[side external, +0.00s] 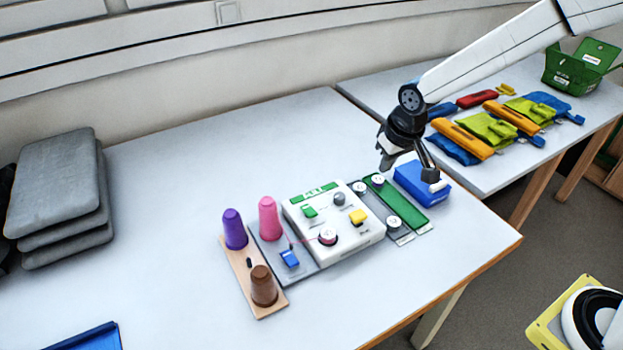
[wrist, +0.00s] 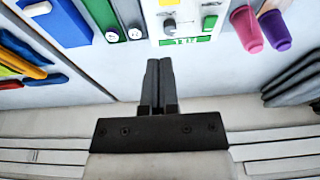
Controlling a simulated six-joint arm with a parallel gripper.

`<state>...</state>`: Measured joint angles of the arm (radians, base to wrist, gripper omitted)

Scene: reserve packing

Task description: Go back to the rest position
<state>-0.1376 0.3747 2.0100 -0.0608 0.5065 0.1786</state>
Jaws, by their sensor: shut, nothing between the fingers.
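My gripper (side external: 430,172) is shut and empty, its fingers pointing down beside the blue box (side external: 422,184) in the side view. In the wrist view the two dark fingers of my gripper (wrist: 159,66) lie side by side with nothing held between them. My wrist is bent and the white arm reaches in from the upper right. I cannot tell how far the fingertips are above the table.
A white box with knobs (side external: 330,252), purple (side external: 234,228), pink (side external: 269,218) and brown (side external: 264,285) cups, and a green strip (side external: 402,204) stand on the table. Coloured pouches (side external: 490,128) and a green crate (side external: 563,77) are on the far table. Grey cushions (side external: 55,190) lie left.

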